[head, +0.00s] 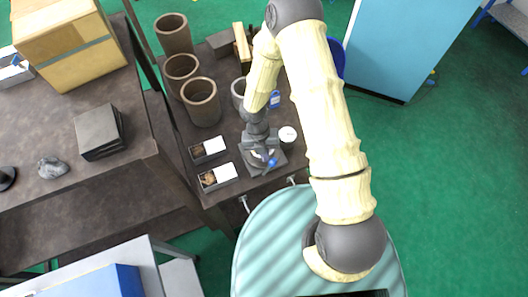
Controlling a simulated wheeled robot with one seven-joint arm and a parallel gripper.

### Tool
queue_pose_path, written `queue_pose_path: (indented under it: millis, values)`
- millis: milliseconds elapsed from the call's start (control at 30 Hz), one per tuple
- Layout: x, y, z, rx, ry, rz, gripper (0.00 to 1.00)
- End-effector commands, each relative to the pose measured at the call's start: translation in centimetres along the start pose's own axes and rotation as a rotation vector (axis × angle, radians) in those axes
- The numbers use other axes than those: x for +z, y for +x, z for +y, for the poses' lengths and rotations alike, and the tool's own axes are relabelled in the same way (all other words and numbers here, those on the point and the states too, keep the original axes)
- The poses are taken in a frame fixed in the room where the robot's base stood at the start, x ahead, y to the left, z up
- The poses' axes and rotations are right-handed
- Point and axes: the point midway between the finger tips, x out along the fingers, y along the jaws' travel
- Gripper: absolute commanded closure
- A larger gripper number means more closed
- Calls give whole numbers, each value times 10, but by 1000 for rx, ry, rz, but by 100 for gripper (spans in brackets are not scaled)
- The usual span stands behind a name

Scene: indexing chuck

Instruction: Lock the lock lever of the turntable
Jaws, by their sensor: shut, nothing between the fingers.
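The turntable is a small unit on a dark square base (254,168) near the front edge of the dark workbench. A pale curved part shows on top of it. A small blue part (272,162) sits at its front right; it may be the lock lever, but it is too small to tell its position. My gripper (259,148) points down just above the turntable, close to the blue part. It is shut and empty. I cannot tell whether it touches anything. My gripper and wrist hide the back of the turntable.
Two small trays (209,150) with white labels lie left of the turntable. Several brown cylinders (201,102) stand behind them. A round white item (288,134) and a blue tag-like item (275,99) are close on the right. A cardboard box (68,45) stands on the left table.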

Motion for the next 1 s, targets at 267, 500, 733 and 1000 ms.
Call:
queue_pose_path:
  millis: [267,500,733,1000]
  values:
    - [2,6,-12,-18,11,7,100]
    - [1,6,-10,-20,11,10,100]
    - [-4,6,-1,-21,10,11,100]
    - [-7,5,5,-16,8,10,100]
